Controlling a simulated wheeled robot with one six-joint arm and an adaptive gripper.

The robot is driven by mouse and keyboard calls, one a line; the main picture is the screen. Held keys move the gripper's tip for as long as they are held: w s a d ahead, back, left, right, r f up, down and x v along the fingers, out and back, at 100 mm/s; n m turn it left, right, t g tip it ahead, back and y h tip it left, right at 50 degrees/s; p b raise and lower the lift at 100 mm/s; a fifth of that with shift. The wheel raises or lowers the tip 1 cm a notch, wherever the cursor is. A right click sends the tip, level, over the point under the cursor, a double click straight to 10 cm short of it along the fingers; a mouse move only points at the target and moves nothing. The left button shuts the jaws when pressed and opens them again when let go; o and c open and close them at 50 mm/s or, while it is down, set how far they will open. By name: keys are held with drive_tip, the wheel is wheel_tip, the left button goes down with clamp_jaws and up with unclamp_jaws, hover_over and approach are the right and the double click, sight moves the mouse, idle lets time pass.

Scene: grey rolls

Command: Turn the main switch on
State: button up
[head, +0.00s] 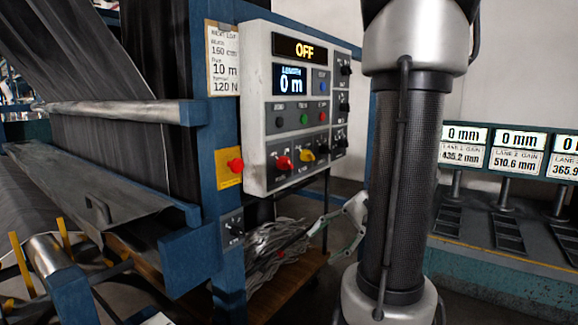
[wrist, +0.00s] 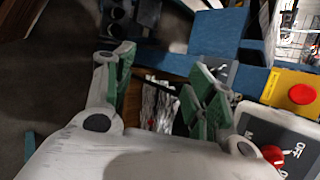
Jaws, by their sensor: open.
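A red rotary knob (head: 284,163) sits low on the panel, left of a yellow knob (head: 306,155). The red knob also shows at the lower right of the wrist view (wrist: 273,155), with OFF lettering above it. My gripper (head: 328,245) is below and to the right of the panel, apart from it. In the wrist view my gripper's green-padded fingers (wrist: 163,82) are spread and empty, with the red knob outside them to the right.
A red button (head: 235,166) on a yellow plate is mounted on the blue post, left of the panel. A small switch box (head: 232,229) is below it. Tangled pale material (head: 278,245) lies under the panel. Grey rolls are at left; a gauge bench (head: 500,255) stands at right.

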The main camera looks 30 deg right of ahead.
drive_tip(key=w+d+r+m+t, duration=0.2)
drive_tip(key=w+d+r+t, duration=0.3)
drive_tip(key=w, duration=0.4)
drive_tip(key=n+t, duration=0.1)
drive_tip(key=t, duration=0.5)
approach(291, 164)
drive_tip(key=x, duration=0.3)
drive_tip(key=shift+n, duration=0.3)
drive_tip(key=x, duration=0.7)
drive_tip(key=shift+a, duration=0.1)
drive_tip(key=c, duration=1)
